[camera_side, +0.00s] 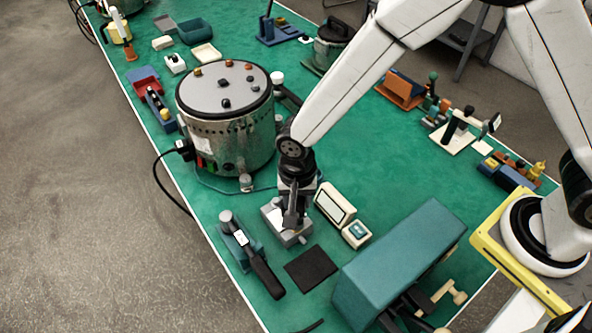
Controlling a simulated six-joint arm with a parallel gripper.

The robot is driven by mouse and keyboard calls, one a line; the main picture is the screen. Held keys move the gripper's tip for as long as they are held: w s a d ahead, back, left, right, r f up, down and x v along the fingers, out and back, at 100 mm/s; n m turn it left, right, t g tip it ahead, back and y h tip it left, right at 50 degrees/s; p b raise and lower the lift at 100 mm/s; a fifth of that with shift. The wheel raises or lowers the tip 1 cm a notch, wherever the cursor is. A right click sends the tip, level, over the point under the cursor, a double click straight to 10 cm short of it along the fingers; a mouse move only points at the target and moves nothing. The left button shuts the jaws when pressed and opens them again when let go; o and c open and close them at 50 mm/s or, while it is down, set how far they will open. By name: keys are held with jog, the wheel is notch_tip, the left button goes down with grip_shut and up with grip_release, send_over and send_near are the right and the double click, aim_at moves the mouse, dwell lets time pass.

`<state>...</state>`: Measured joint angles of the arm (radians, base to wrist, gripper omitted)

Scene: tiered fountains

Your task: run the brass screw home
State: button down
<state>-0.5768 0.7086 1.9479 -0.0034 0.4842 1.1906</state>
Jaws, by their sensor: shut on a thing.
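My gripper (294,208) points down over a small light grey block (272,213) near the middle of the green table. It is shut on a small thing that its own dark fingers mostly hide. I cannot tell whether that thing is the brass screw, or whether it touches the block. No brass screw can be made out clearly at this size. A large metal drum (235,143) stands behind and to the left of my gripper, with several small orange and dark knobs on its grey lid (212,87).
A blue-green box-shaped body (400,262) stands at front right. A cream-framed display (335,204) is right of the block, and a black mat (311,268) lies in front. A black-handled tool (262,272) lies at front left. The green surface right of the drum is mostly clear.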

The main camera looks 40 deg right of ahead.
jog(key=shift+r, duration=2.6)
